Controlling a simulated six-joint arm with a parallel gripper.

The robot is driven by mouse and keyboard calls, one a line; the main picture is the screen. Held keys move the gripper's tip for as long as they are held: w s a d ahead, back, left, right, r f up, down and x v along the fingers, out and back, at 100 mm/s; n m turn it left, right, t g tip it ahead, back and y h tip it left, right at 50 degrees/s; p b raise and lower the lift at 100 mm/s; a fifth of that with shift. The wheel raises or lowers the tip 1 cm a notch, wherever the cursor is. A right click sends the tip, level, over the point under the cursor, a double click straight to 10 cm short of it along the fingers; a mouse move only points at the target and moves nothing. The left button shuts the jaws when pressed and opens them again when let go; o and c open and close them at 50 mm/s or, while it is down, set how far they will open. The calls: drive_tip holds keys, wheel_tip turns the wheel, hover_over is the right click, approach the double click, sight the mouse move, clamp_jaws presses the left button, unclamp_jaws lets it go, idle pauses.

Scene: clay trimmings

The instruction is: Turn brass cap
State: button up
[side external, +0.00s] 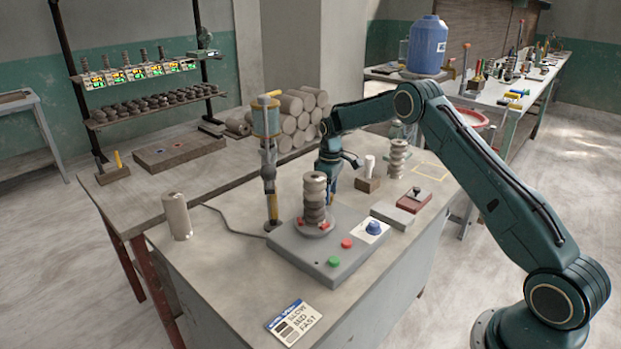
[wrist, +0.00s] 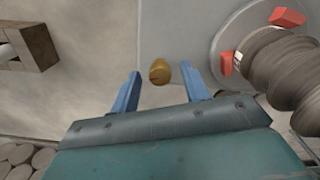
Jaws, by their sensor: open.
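The brass cap (wrist: 159,72) is a small rounded golden knob on a flat grey surface in the wrist view. I cannot make it out in the side external view, where the ribbed clay piece and my arm block that area. My gripper (side external: 331,196) points down behind the ribbed clay piece. In the wrist view its two blue fingers (wrist: 161,84) are apart, one on each side of the cap in the picture, with gaps on both sides. Nothing is held. The height of the fingertips above the cap is unclear.
The ribbed clay piece (side external: 314,200), clamped by red jaws on a grey machine (side external: 300,250), stands close to my gripper; it also shows at right in the wrist view (wrist: 275,72). A trimming column (side external: 268,140) stands left. A wooden block (side external: 367,184) lies right.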

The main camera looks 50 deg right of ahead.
drive_tip(key=c, duration=1)
drive_tip(key=shift+m, duration=0.3)
drive_tip(key=m, duration=0.4)
drive_tip(key=shift+m, duration=0.4)
drive_tip(key=m, duration=0.5)
drive_tip(key=shift+m, duration=0.3)
drive_tip(key=o, duration=1)
